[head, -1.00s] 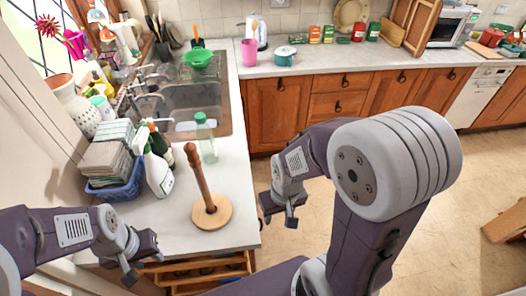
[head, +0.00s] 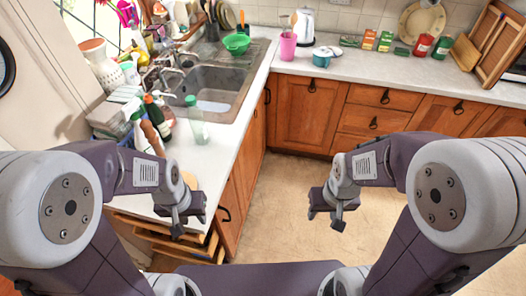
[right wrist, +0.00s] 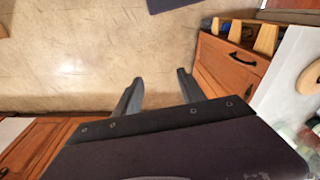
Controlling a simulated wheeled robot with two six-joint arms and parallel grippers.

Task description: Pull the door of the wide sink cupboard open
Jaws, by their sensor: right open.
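The wooden front under the sink counter is seen at a steep angle in the head view. One door (head: 251,147) lies below the sink (head: 212,92), and a nearer door (head: 230,208) has a dark handle (head: 225,214). Both look closed. I cannot tell for sure which is the wide sink cupboard's door. My right gripper (head: 337,222) is open and empty over the floor, to the right of these doors and apart from them. Its two spread fingers show in the right wrist view (right wrist: 158,96). My left gripper (head: 178,228) is by the counter's near end; its jaws are unclear.
Open wooden drawers or slats (head: 165,243) stick out below the counter's near end. Bottles, including a green one (head: 194,125), stand on the counter. Back cupboards (head: 308,112) close off the far side.

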